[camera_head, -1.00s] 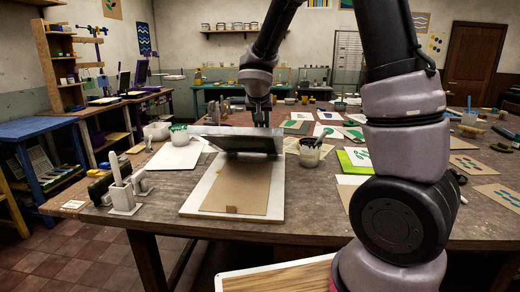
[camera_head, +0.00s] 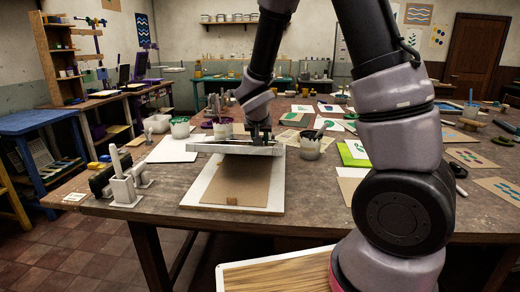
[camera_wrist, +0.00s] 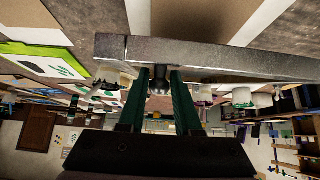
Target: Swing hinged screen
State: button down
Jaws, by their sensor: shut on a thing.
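The hinged screen (camera_head: 225,149), a grey metal-edged frame, shows nearly edge-on in the head view. It is raised at a low tilt above a brown sheet (camera_head: 236,182) on a white board (camera_head: 193,197). My gripper (camera_head: 261,133) is at the screen's right part. In the wrist view, the two green fingers of my gripper (camera_wrist: 159,76) are shut on a dark knob (camera_wrist: 158,88) at the screen's bar (camera_wrist: 225,60). The screen's hinges and most of its mesh face cannot be made out.
A pot with a tool (camera_head: 310,148) stands close to the board's right, near a green-edged print (camera_head: 354,153). A grey stand (camera_head: 124,186) is at the table's front left edge.

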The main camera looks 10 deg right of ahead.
aim_at(261, 152)
jog(key=shift+s+a+f, duration=0.15)
jog(key=shift+s+f, duration=0.25)
jog(key=shift+f, duration=0.25)
jog(key=shift+s+a+f, duration=0.1)
jog(key=shift+s+f, duration=0.25)
jog(key=shift+f, duration=0.25)
jog(key=shift+s+f, duration=0.15)
jog(key=shift+f, duration=0.3)
jog(key=shift+s+a+f, duration=0.15)
jog(key=shift+s+f, duration=0.3)
jog(key=shift+f, duration=1.6)
jog(key=shift+s+a+f, duration=0.1)
jog(key=shift+s+f, duration=0.35)
jog(key=shift+f, duration=1.65)
jog(key=shift+s+a+f, duration=0.15)
jog(key=shift+s+f, duration=0.3)
jog(key=shift+f, duration=1.6)
jog(key=c, duration=0.5)
grip_release()
jog(key=shift+r, duration=0.15)
